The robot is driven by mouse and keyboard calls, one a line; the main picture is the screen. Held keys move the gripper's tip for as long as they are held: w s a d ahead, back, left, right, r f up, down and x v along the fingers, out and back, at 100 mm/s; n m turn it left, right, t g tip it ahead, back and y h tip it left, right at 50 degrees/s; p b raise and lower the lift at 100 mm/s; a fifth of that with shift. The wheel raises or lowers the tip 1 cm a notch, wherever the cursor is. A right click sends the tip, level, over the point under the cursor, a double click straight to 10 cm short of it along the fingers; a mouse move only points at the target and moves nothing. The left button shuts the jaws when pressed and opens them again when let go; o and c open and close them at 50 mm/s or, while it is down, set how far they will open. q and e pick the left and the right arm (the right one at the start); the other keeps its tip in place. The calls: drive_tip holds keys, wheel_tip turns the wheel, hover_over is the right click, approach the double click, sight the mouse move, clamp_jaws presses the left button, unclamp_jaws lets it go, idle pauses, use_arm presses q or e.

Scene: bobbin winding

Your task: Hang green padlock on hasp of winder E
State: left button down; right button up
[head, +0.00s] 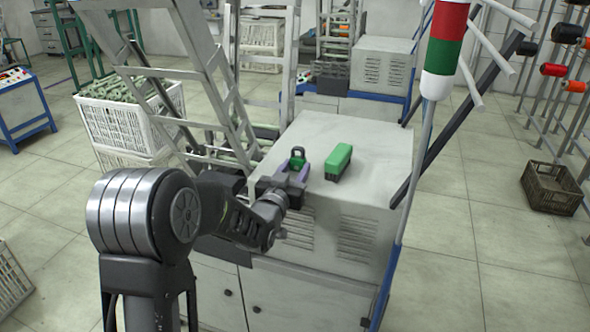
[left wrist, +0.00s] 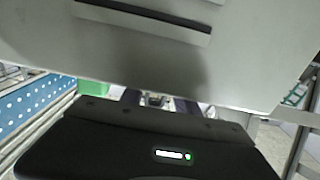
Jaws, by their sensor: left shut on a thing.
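My left gripper (head: 292,172) is over the left part of the grey machine cabinet's top (head: 345,128). It is shut on the small green padlock (head: 297,163), whose dark shackle stands up between the purple-edged fingers. I cannot tell whether the padlock touches the top. In the left wrist view the gripper body fills the bottom, a grey panel (left wrist: 190,50) with a dark slot covers the upper part, and the padlock is not clear. I cannot make out a hasp or a winder letter. My right gripper is not in view.
A green block (head: 338,162) lies on the cabinet top, just right of the gripper. A slanted metal frame (head: 190,75) rises left of it. A signal pole with a red, green and white lamp (head: 443,50) and a dark slanted bar (head: 455,120) stand at right.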

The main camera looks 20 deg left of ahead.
sight(298, 148)
use_arm(q)
drive_tip(key=shift+r, duration=0.1)
